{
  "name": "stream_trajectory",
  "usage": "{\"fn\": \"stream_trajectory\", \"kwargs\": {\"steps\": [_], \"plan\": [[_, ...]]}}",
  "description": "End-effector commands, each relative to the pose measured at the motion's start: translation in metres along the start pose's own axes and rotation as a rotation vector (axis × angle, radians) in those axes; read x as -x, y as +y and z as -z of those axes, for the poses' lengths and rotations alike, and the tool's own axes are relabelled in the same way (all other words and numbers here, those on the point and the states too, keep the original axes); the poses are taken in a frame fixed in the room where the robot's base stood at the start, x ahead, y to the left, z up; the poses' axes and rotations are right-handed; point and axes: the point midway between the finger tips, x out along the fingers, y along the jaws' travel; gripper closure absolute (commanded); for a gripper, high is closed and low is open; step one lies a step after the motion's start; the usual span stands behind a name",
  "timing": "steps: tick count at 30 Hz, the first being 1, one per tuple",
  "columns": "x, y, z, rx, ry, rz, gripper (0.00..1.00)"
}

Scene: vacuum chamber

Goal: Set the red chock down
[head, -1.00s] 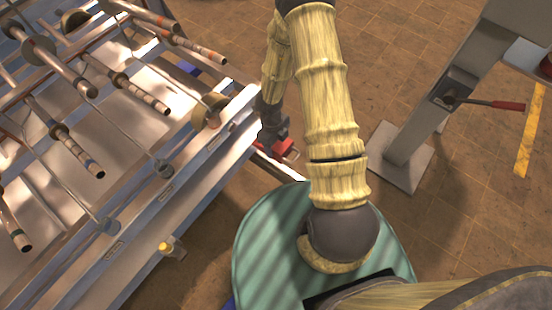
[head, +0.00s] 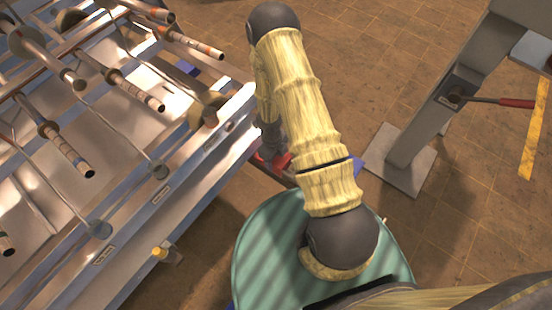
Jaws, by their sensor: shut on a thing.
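The red chock (head: 281,161) shows as small red patches just right of the metal rack's lower right edge, partly hidden by my arm. My gripper (head: 271,154) is a dark grey shape pointing down, shut on the chock. The fingertips are small and partly covered, so I cannot tell whether the chock touches a surface below it.
A metal rack (head: 190,170) with rods and printed rollers fills the left. A green round drum top (head: 262,255) lies below my arm. A grey post (head: 425,120) with a red-handled lever (head: 505,102) stands at right. Tiled floor is open between post and rack.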

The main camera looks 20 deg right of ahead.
Motion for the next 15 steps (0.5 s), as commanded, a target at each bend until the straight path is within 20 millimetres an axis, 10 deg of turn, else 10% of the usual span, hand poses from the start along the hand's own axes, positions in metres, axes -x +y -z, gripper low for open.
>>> {"fn": "stream_trajectory", "kwargs": {"steps": [11,12,15], "plan": [[-0.0042,-0.0003,-0.0009,-0.001,-0.001,0.0,0.77],[-0.0047,-0.0002,-0.0008,-0.001,-0.001,0.0,0.35],[-0.0038,-0.0002,-0.0007,-0.001,-0.001,0.0,0.15]]}}
